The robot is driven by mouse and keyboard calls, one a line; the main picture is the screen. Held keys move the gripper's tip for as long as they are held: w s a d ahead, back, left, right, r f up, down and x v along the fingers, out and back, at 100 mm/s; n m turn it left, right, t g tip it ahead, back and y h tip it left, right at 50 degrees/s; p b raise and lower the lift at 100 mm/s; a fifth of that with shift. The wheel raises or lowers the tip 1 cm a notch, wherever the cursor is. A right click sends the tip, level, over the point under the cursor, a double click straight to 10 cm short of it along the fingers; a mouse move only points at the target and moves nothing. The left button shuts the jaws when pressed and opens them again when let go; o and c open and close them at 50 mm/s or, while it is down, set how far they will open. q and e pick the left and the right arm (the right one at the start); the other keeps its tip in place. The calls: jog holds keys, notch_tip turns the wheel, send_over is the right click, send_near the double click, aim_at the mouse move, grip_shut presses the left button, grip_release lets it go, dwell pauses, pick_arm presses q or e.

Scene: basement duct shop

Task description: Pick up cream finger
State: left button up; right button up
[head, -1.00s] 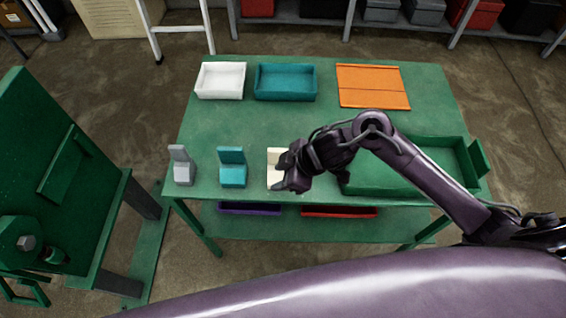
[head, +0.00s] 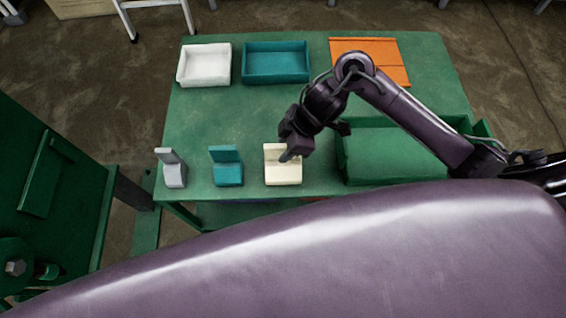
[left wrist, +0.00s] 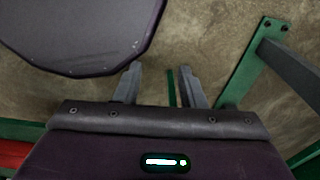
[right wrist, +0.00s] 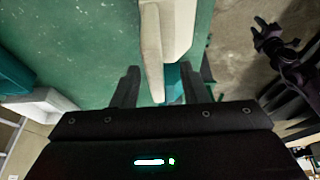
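The cream finger (head: 283,174), an L-shaped block with a flat base and an upright back, stands on the green table near its front edge. My right gripper (head: 291,150) is at its upper right side, partly covering the upright part. In the right wrist view the cream finger (right wrist: 153,55) shows just beyond and between the two spread fingertips (right wrist: 160,72); the gripper is open, and I cannot tell whether it touches the block. My left gripper (left wrist: 157,72) is open and empty above the floor in the left wrist view, and outside the head view.
A teal finger (head: 227,168) and a grey finger (head: 173,170) stand left of the cream one. A green tray (head: 390,160) lies to the right, under my right arm. A white tray (head: 204,80), a teal tray (head: 276,78) and an orange panel (head: 385,62) lie at the back. The table's middle is clear.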

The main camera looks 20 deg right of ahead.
aim_at(280, 151)
jog(key=x, duration=0.3)
jog(key=shift+w+f, duration=0.3)
jog(key=shift+f, duration=0.25)
jog(key=c, duration=0.9)
pick_arm(q)
jog(key=shift+w+r, duration=0.15)
jog(key=shift+w, duration=0.4)
pick_arm(e)
grip_shut()
